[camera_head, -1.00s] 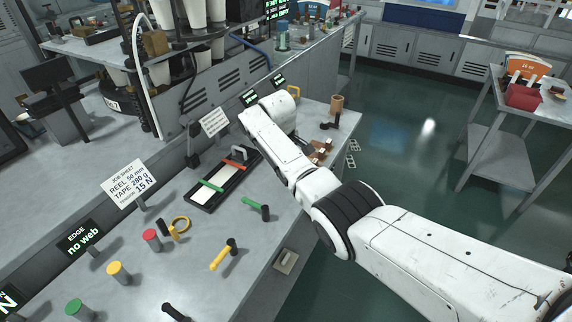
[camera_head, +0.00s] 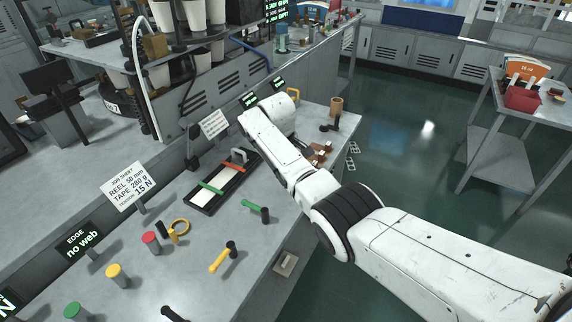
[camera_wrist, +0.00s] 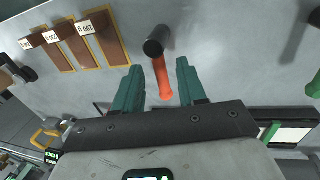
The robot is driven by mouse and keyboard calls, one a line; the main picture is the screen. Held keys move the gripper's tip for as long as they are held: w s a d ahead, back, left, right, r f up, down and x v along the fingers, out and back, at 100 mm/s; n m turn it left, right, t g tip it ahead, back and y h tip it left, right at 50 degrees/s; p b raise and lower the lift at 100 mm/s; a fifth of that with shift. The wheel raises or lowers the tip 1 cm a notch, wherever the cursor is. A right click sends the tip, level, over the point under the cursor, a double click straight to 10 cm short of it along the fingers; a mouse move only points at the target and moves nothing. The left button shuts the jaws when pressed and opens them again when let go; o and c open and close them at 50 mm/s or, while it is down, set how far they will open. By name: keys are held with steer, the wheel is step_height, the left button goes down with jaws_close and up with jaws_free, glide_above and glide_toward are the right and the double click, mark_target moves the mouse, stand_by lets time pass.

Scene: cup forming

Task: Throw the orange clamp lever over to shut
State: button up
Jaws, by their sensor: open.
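The orange clamp lever (camera_wrist: 162,78) shows in the wrist view with a round black knob (camera_wrist: 157,41) on its end. My gripper (camera_wrist: 160,66) is open, with its two green fingers on either side of the lever and clear gaps to both. The lever is not gripped. In the head view my white arm covers the lever and my gripper. A black tray (camera_head: 201,207) there carries a pale strip under a green bar (camera_head: 210,188) and an orange-red bar (camera_head: 232,167).
A green lever (camera_head: 252,204) and a yellow lever (camera_head: 219,261), both with black knobs, stand on the bench nearer the camera. Labelled brown blocks (camera_wrist: 88,28) lie at upper left in the wrist view. A yellow handle (camera_wrist: 43,135) is at lower left there.

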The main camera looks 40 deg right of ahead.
step_height(320, 180, up, 10)
steer(key=a, duration=0.2)
steer(key=shift+s+r, duration=0.25)
steer(key=shift+s, duration=0.15)
stand_by(0.4)
